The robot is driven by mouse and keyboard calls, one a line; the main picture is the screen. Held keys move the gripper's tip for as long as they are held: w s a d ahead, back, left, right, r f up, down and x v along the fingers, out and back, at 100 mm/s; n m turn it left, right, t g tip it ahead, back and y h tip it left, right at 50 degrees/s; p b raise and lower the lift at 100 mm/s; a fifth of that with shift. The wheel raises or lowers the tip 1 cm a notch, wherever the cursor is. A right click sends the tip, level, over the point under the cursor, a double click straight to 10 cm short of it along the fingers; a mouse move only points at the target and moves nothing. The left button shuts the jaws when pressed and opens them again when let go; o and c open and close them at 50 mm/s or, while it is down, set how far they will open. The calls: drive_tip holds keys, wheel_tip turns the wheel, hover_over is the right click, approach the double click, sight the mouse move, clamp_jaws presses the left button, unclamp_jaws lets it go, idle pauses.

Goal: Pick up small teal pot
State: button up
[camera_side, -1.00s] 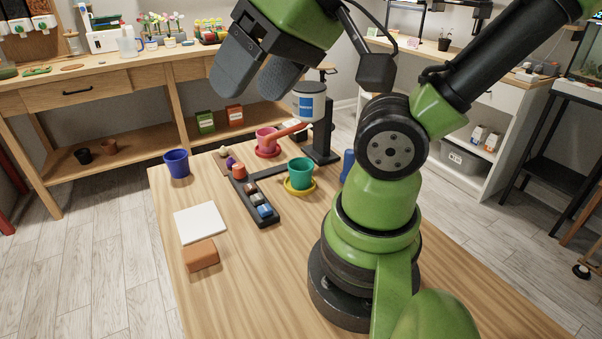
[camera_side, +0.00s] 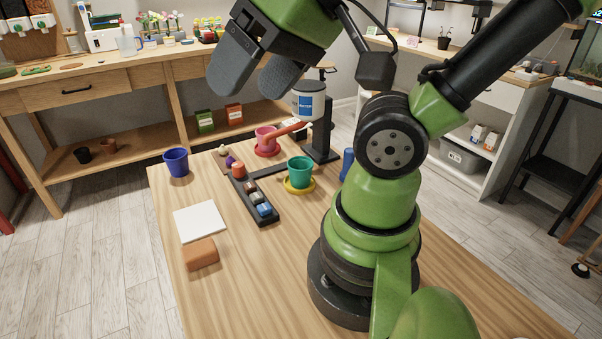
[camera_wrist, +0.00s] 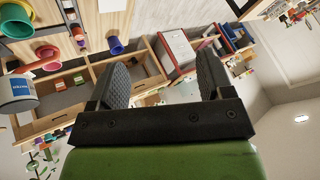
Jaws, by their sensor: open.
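The small teal pot (camera_side: 301,172) stands upright on a yellow saucer (camera_side: 299,189) on the wooden table. It sits to the right of a black tray. In the wrist view, a green pot (camera_wrist: 16,22) at the top left corner, partly cut off, appears to be the teal one. My gripper (camera_side: 256,75) is raised high above the table, up and to the left of the teal pot in the side view. Its two dark fingers are apart with nothing between them. They also show apart in the wrist view (camera_wrist: 166,82).
A blue pot (camera_side: 176,162), a pink pot (camera_side: 267,139) on a red saucer, the black tray (camera_side: 264,221), a white tile (camera_side: 200,221) and a brown block (camera_side: 201,254) share the table. A white canister (camera_side: 308,101) on a dark stand rises behind the teal pot.

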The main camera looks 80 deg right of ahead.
drive_tip(key=shift+o, duration=1.2)
